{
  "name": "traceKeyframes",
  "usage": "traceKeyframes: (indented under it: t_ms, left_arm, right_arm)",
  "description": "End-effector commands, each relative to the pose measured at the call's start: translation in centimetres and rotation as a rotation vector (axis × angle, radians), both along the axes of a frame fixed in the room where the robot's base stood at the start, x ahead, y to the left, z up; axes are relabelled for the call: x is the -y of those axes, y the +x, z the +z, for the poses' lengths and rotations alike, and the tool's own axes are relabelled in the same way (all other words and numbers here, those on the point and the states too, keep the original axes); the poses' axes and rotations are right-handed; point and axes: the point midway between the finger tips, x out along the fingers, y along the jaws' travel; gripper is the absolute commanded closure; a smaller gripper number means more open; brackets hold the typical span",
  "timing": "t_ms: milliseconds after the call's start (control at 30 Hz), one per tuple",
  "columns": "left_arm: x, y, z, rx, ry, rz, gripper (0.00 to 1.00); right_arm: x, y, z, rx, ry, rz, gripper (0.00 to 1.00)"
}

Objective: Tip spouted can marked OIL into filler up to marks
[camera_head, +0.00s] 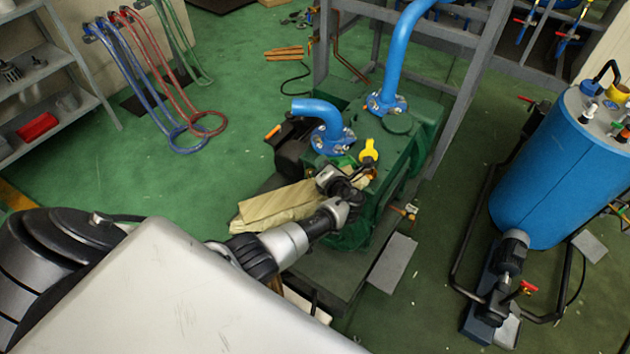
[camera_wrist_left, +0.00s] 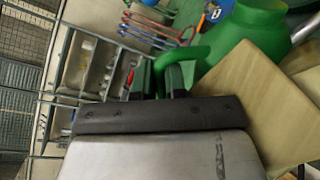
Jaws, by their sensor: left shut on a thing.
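A bright green can (camera_wrist_left: 250,42) with a loop handle (camera_wrist_left: 185,60) fills the upper right of the left wrist view. No OIL marking is legible. My left gripper (camera_wrist_left: 160,78) is shut on the can's handle. In the head view my left gripper (camera_head: 347,187) is over the dark green pump (camera_head: 400,150), and only a small bright green patch of the can (camera_head: 344,161) shows. A yellow piece (camera_head: 369,150) stands just beyond the gripper; I cannot tell whether it is the can's spout or the filler. The marks and any oil flow are not visible. My right gripper is out of view.
Blue pipes (camera_head: 408,45) rise from the pump beside a grey frame (camera_head: 470,85). A tan, flat-sided object (camera_head: 280,205) lies left of the gripper. A blue tank (camera_head: 565,165) stands at the right.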

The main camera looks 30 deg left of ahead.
Motion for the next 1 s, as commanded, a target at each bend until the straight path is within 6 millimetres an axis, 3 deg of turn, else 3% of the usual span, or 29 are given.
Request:
traceKeyframes:
  t_ms: [700, 1000]
  left_arm:
    - [-2.0, -3.1, -7.8, 0.338, -0.203, -0.004, 1.0]
    - [-2.4, -3.8, -8.8, 0.418, -0.252, -0.005, 1.0]
  right_arm:
    - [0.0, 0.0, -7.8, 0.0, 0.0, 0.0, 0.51]
    - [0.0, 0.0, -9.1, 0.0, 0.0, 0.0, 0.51]
